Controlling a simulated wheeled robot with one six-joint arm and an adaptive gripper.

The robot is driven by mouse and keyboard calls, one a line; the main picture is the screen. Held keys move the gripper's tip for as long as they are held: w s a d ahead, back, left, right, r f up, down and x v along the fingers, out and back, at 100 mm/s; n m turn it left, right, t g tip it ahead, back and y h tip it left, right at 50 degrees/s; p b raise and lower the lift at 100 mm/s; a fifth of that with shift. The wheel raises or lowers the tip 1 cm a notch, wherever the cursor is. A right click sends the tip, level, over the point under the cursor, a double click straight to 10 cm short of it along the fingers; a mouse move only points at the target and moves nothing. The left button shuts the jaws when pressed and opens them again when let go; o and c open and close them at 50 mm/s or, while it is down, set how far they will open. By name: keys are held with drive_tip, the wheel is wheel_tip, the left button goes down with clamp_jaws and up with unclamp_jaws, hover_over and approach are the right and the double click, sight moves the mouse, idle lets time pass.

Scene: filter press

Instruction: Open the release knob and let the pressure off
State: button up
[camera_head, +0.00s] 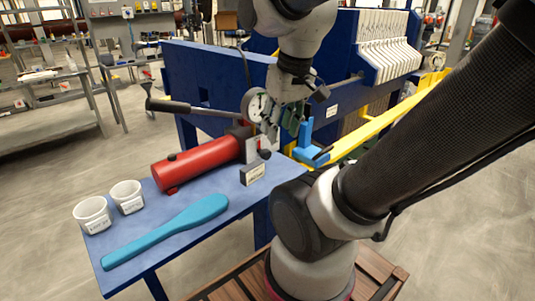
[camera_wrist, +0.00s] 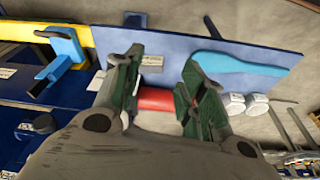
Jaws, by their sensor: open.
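The red hand pump (camera_head: 200,160) lies on the blue side table, with a black lever (camera_head: 185,107) above it and a round dial gauge (camera_head: 256,106) at its right end. A small black knob (camera_head: 265,154), apparently the release knob, sits on the pump's end block. My gripper (camera_head: 289,128) is open and empty, above and slightly right of the knob, beside the gauge. In the wrist view my gripper (camera_wrist: 163,62) has its fingers spread, with part of the red pump (camera_wrist: 157,98) showing between them. I cannot make out the knob there.
The blue table (camera_head: 215,235) also holds a teal paddle (camera_head: 170,230), two white cups (camera_head: 92,214) (camera_head: 127,196) and a small label block (camera_head: 252,174). A blue bracket (camera_head: 312,150) and yellow rail (camera_head: 375,130) stand right of my gripper. The blue press (camera_head: 215,80) is behind.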

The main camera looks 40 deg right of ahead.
wheel_tip(320, 180, down, 4)
drive_tip(key=w+d+m+g, duration=0.2)
drive_tip(key=d, duration=0.1)
drive_tip(key=n+t, duration=0.4)
approach(267, 151)
drive_tip(key=x, duration=0.3)
drive_tip(key=shift+y, duration=0.3)
drive_tip(key=x, duration=0.7)
drive_tip(key=shift+w+d, duration=0.1)
drive_tip(key=shift+d, duration=0.15)
drive_tip(key=shift+c, duration=0.5)
drive_tip(key=c, duration=0.6)
